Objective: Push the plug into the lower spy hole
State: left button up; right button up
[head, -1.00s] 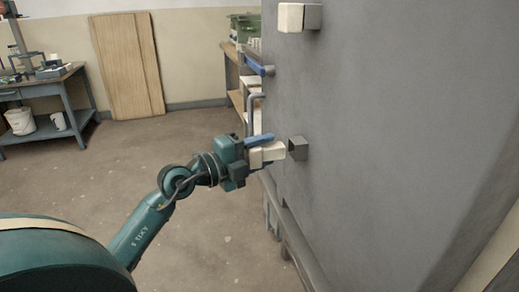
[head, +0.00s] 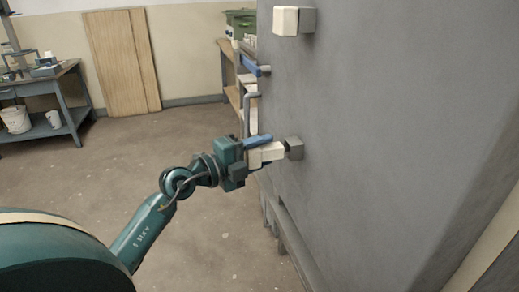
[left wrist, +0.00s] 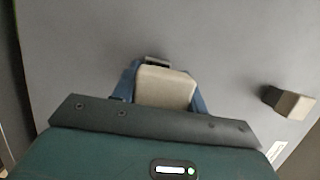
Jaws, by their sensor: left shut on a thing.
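My left gripper (head: 265,152) is shut on a cream block-shaped plug (head: 268,154), with blue fingers on either side. The plug points right at the lower spy hole (head: 295,148), a short grey square tube on the grey kiln wall. In the head view the plug's front end meets or overlaps the tube's mouth; I cannot tell how far it is inside. In the left wrist view the plug (left wrist: 166,88) sits between the fingers and hides most of the tube behind it. My right gripper is not in view.
The grey wall (head: 390,130) fills the right side. Higher up, another grey tube (head: 308,20) has a cream plug (head: 286,20) at its mouth. A grey bar handle (head: 252,112) stands left of the lower tube. A bench (head: 40,88) stands far left; the floor between is clear.

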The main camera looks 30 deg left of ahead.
aim_at(277, 149)
pick_arm(q)
jog(key=shift+w+d+r+p, duration=0.1)
jog(key=shift+w+d+p, duration=0.4)
jog(key=shift+p, duration=0.25)
jog(key=shift+w+d, duration=0.15)
jog(key=shift+w, duration=0.05)
jog(key=shift+w+p, duration=0.1)
jog(key=shift+p, duration=0.2)
jog(key=shift+w+d+p, duration=0.5)
jog(key=shift+w+p, duration=0.05)
jog(key=shift+p, duration=0.1)
jog(key=shift+w+d, duration=0.1)
jog(key=shift+d, duration=0.05)
